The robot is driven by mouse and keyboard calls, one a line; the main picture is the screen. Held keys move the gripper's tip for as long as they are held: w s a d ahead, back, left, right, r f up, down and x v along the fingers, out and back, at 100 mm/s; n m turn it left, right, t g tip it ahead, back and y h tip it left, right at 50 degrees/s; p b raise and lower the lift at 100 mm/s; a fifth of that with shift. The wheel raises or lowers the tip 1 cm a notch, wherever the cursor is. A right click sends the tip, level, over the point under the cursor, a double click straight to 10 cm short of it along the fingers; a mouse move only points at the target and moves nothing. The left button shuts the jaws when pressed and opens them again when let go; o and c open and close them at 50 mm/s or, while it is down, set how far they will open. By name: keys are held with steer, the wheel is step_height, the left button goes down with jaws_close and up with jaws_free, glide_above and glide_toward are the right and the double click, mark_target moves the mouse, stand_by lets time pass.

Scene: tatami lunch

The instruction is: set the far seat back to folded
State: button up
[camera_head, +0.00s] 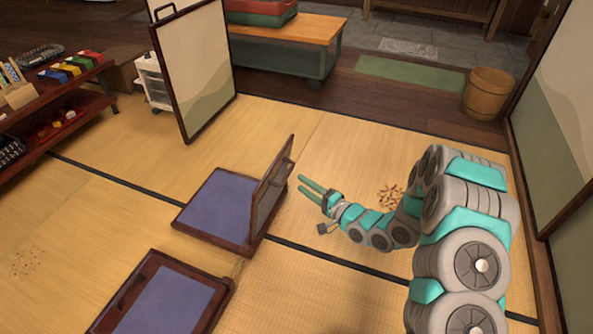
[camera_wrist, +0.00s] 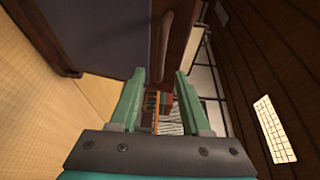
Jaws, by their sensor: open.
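The far seat (camera_head: 212,203) lies on the tatami with a blue-purple pad in a dark wood frame. Its back (camera_head: 270,198) stands up steeply along the seat's right side, with a handle (camera_head: 287,172) on its outer face. My gripper (camera_head: 300,183) is open and empty, just right of the back, fingers pointing toward it. In the wrist view, the open fingers (camera_wrist: 160,74) point toward a dark wood edge and handle (camera_wrist: 166,42), with a blue-purple panel (camera_wrist: 105,35) to their left. I cannot tell whether a finger touches the back.
A second seat (camera_head: 170,305) lies flat nearer me, with a dark handle at its left. A folding screen (camera_head: 195,70) stands behind the far seat. A low shelf (camera_head: 60,125) is at left, a wooden bucket (camera_head: 489,93) at back right. Tatami behind the far seat is clear.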

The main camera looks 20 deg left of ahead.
mark_target(288, 172)
steer(key=shift+x, duration=3.85)
steer(key=shift+c, duration=0.3)
steer(key=shift+s, duration=0.1)
jaws_close()
